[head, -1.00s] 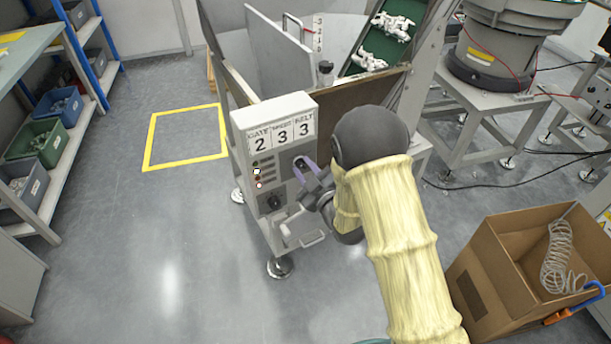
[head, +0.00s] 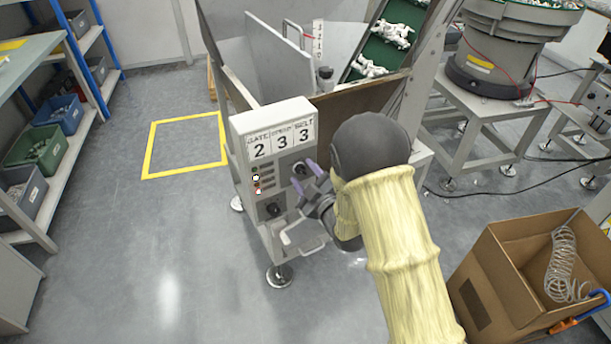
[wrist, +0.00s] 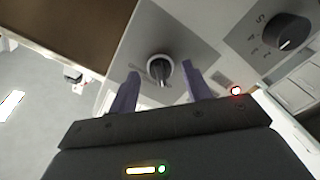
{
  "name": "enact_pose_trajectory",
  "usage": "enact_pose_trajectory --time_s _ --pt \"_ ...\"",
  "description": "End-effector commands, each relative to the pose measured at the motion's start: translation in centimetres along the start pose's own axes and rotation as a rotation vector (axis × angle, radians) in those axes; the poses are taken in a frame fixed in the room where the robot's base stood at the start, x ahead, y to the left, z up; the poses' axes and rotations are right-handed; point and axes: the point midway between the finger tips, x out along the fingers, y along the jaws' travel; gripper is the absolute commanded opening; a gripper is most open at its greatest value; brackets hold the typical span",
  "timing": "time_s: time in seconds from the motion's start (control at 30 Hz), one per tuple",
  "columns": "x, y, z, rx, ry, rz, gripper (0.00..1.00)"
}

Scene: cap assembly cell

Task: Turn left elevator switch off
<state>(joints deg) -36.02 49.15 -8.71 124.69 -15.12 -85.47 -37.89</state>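The grey control box (head: 240,145) stands at the middle of the head view, with labels numbered 2, 3 and 3 on top. An upper dark knob (head: 300,168) and a lower dark knob (head: 274,209) are on its face. My gripper (head: 314,172) is open, its purple fingers just right of the upper knob. In the wrist view my gripper (wrist: 160,78) shows empty, with one round knob (wrist: 160,69) framed between the fingertips. Its pointer is roughly upright there. I cannot tell whether the fingers overlap it in depth. Another knob (wrist: 290,32) sits at upper right.
A small red light (wrist: 236,90) glows near the right finger. The hopper and green belt (head: 385,50) with white parts rise behind. A cardboard box (head: 500,300) stands at right. Floor at left is clear.

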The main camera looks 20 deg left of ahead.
Motion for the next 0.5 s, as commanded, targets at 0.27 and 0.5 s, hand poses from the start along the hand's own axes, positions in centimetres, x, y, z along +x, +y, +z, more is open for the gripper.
enact_pose_trajectory --time_s 0.27,0.5 --pt "-0.4 -0.1 0.1 0.001 -0.001 -0.001 0.49" --pt "-3.2 -0.1 0.1 0.002 -0.002 -0.002 0.49"
